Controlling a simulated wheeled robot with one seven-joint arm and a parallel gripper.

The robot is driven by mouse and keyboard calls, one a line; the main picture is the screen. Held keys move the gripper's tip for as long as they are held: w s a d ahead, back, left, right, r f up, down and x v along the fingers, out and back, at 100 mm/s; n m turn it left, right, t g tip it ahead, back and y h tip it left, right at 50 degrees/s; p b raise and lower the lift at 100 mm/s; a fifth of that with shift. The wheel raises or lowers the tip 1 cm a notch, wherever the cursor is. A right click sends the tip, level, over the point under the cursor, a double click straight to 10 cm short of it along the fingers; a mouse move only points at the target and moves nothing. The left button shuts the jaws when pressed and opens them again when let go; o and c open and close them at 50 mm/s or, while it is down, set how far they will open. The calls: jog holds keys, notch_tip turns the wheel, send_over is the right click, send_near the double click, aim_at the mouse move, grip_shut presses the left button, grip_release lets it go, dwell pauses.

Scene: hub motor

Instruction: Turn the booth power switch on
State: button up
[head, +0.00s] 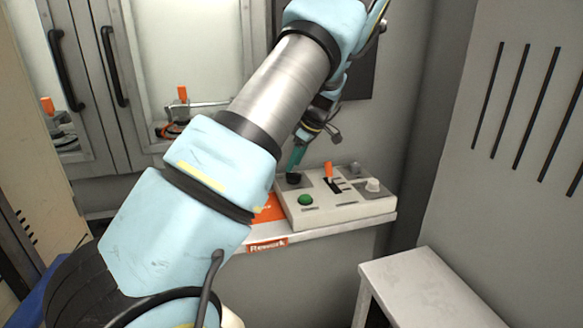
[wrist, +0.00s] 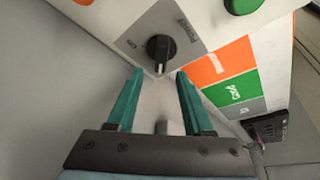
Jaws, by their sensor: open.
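The booth power switch is a black rotary knob (wrist: 161,48) on a grey plate marked "Power" in the wrist view. Its pale pointer line faces the bottom of that picture, toward my fingers. A small marking to the left of the knob is too small to read surely. In the head view the black knob (head: 293,178) sits at the left of the control box (head: 345,208). My gripper (wrist: 160,72) is open, with its green fingertips on either side of the knob's lower end and nothing held. In the head view my gripper (head: 296,158) is just above the knob, partly hidden by my arm.
The box stands on a shelf (head: 325,231) marked "Rework". A white table (head: 425,285) is at lower right, with a slotted grey panel (head: 525,130) behind it.

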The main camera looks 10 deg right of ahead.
aim_at(292, 172)
jog(key=shift+x, duration=1.6)
grip_shut()
